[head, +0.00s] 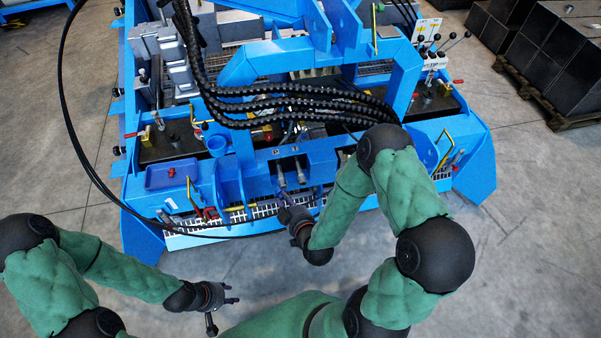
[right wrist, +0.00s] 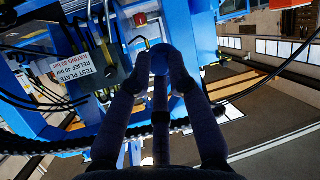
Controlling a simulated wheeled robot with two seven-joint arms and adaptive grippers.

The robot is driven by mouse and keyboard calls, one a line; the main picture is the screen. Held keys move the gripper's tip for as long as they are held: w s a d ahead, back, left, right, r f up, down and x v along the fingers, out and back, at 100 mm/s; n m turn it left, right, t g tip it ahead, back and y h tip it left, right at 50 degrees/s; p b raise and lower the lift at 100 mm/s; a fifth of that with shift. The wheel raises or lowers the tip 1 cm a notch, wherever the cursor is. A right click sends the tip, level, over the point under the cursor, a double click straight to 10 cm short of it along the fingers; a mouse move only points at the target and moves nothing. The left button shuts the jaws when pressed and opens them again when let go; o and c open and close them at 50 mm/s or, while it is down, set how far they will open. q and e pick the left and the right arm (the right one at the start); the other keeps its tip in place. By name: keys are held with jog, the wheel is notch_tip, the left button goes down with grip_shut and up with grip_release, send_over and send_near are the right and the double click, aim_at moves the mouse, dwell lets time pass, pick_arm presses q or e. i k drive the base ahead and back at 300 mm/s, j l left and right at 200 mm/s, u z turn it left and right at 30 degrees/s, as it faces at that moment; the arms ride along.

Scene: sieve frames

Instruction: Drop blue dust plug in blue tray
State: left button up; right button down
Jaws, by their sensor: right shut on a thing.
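The blue tray (head: 172,174) sits on the left front of the blue machine in the head view. The fingers cover most of the plug. My left gripper (head: 230,296) is low in the head view, over the floor, with its fingers spread and empty.
Two grey cylindrical couplings (head: 281,176) stand on the machine front near my right gripper. Black ribbed hoses (head: 270,108) arch above. A thin black cable (head: 92,172) loops past the front. A blue cup (head: 217,145) stands behind the tray. Floor in front is clear.

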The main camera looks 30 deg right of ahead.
aim_at(193, 171)
jog(key=i+j+z, duration=0.1)
jog(key=j, duration=0.45)
jog(key=i+j+z, duration=0.15)
jog(key=i+j, duration=0.15)
jog(key=j, duration=0.3)
jog(key=i+j+z, duration=0.1)
jog(key=j, duration=0.5)
jog(key=i+j+z, duration=0.1)
jog(key=j, duration=0.55)
jog(key=i+j+z, duration=0.15)
jog(key=j, duration=0.45)
jog(key=j+z, duration=0.1)
jog(key=j, duration=0.55)
jog(key=i, duration=0.05)
